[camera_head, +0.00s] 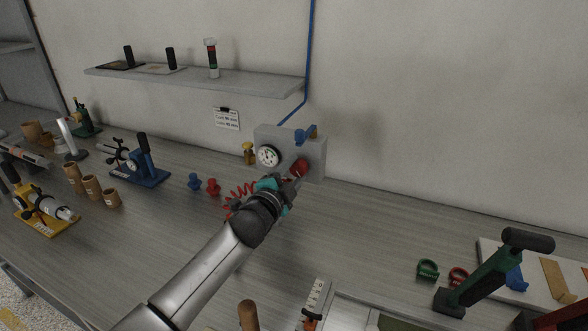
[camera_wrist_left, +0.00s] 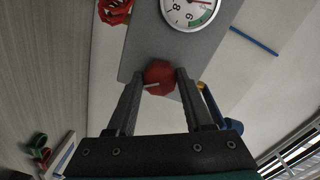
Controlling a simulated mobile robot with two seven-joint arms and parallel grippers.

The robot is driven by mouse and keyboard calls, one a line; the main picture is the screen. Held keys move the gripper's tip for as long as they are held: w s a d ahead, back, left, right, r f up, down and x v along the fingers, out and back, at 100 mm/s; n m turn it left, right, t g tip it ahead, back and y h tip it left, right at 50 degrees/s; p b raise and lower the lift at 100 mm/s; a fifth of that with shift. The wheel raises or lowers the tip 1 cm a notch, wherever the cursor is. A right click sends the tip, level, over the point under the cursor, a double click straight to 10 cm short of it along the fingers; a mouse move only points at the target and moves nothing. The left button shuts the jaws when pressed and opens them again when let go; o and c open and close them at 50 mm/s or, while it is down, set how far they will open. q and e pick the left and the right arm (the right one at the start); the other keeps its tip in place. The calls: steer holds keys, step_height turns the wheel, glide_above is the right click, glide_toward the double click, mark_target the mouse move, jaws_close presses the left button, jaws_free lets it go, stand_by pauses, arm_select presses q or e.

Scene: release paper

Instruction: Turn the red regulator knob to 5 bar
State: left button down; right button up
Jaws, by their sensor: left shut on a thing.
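The red regulator knob (camera_head: 299,168) sits on the front of a grey regulator box (camera_head: 318,157) against the back wall. My left gripper (camera_head: 292,177) reaches it from the front and is shut on it. In the left wrist view the knob (camera_wrist_left: 159,77) lies between the two dark fingers, with a pale mark on its lower left side. A round white gauge (camera_head: 268,156) is on the box to the left of the knob. The gauge also shows in the left wrist view (camera_wrist_left: 190,10), cut by the top edge, its needle too small to read surely. My right gripper is out of view.
Blue (camera_head: 194,182) and red (camera_head: 213,187) fittings stand to the left. A green lever tool (camera_head: 490,275) stands at the right.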

arm_select(q)
steer(key=shift+m+p, duration=0.3)
steer(key=shift+m, duration=1.7)
steer(key=shift+c, duration=1.5)
jaws_free()
steer(key=shift+s+a+r, duration=0.1)
steer(key=shift+s+a, duration=0.05)
steer(key=shift+s, duration=0.3)
steer(key=p+v, duration=0.1)
steer(key=v, duration=1.3)
steer(key=shift+s, duration=0.2)
